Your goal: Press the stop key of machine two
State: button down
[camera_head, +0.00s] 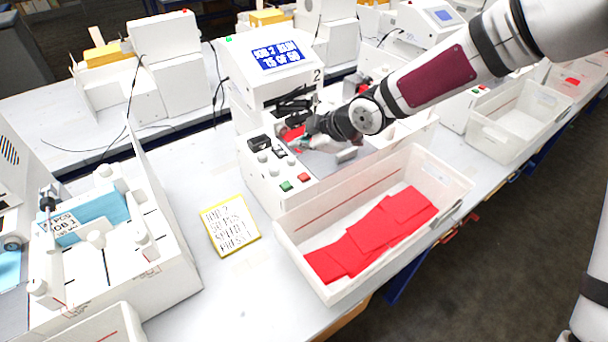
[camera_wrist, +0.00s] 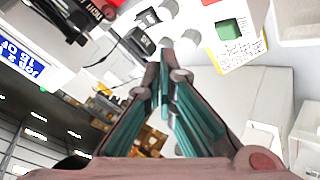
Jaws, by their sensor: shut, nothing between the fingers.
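Machine two (camera_head: 248,90) is white, with a "2" on its side and a blue display (camera_head: 277,56) reading roughly "JOB 2 RUN 15 OF 50". Its front panel carries a green key (camera_head: 286,186), a red key (camera_head: 303,177), white knobs and a black switch (camera_head: 259,142). In the wrist view the green key (camera_wrist: 228,29) is at upper right, and a bit of red shows at the top edge. My gripper (camera_head: 296,144) is shut and empty, above the back of the panel, apart from the green and red keys. Its closed fingertips (camera_wrist: 166,68) show near the white knobs (camera_wrist: 185,43).
A clear bin (camera_head: 455,196) with red sheets (camera_head: 372,235) stands in front of machine two. A yellow-edged note (camera_head: 230,225) lies on the table (camera_head: 190,170). Another plotter with blue sheets (camera_head: 95,215) stands at left. My arm crosses above the machine's right side.

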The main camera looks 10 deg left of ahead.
aim_at(303, 177)
notch_tip(303, 177, down, 7)
jog(key=shift+f+b, duration=0.15)
jog(key=shift+b, duration=0.75)
dwell(0.9)
jog(key=shift+f, duration=0.4)
jog(key=shift+f+b, duration=0.3)
jog(key=shift+f, duration=0.15)
dwell(0.6)
dwell(0.3)
jog(key=shift+r, duration=0.9)
jog(key=shift+r+p, duration=0.85)
jog(key=shift+r, duration=1.7)
